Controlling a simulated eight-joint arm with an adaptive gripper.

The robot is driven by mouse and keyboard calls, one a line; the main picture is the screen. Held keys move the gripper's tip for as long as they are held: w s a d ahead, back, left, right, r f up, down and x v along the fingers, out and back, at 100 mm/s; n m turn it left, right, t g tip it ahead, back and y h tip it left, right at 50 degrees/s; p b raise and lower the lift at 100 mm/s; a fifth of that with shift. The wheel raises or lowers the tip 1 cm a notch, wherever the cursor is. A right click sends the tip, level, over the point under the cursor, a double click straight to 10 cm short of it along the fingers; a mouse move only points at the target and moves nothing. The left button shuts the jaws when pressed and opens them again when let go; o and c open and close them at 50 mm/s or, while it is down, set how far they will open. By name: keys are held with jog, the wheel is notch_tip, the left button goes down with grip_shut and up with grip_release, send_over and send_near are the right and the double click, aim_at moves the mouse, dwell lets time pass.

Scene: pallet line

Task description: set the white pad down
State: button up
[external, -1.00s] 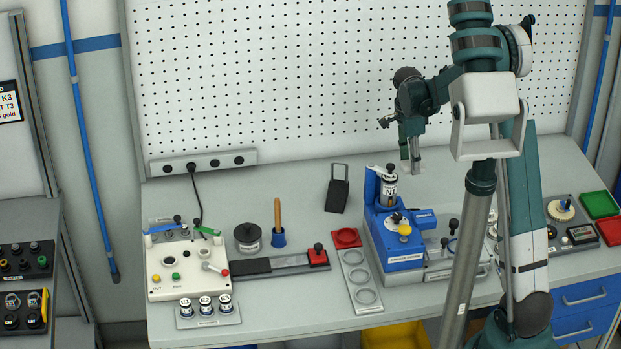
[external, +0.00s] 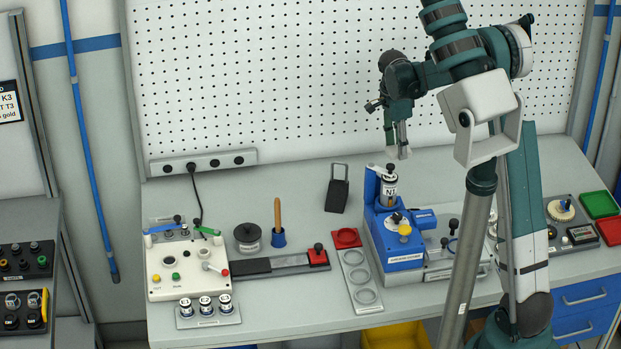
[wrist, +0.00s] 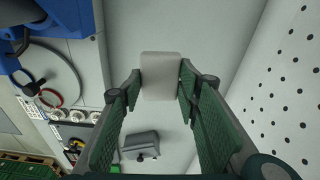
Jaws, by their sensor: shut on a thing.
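The white pad (wrist: 161,75) is between the two green fingers of my gripper (wrist: 160,85) in the wrist view, gripped at its sides. In the external view my gripper (external: 398,150) hangs fingers down above the back of the bench, just above and right of the blue station's clear cylinder. The pad there is a small pale shape at the fingertips, hard to tell apart from the fingers. It is held in the air, clear of the bench top (external: 290,190).
The blue station (external: 400,262) with its upright cylinder (external: 388,190) stands close below my gripper. A black holder (external: 337,190) lies to its left. The pegboard (external: 300,80) rises behind. Bench between holder and cylinder is bare.

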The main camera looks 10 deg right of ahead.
jog(key=w+a+n, duration=0.2)
jog(key=a+n, duration=0.2)
jog(key=a, duration=1.7)
jog(key=n, duration=0.4)
send_over(261, 212)
jog(key=shift+t, duration=0.4)
jog(key=shift+s+a+f, duration=0.1)
jog(key=shift+f, duration=1.2)
jog(key=shift+a+f, duration=0.1)
jog(key=shift+f, duration=1.15)
jog(key=shift+f, duration=0.1)
jog(key=shift+f, duration=3)
jog(key=shift+f, duration=1.9)
jog(key=shift+f, duration=0.2)
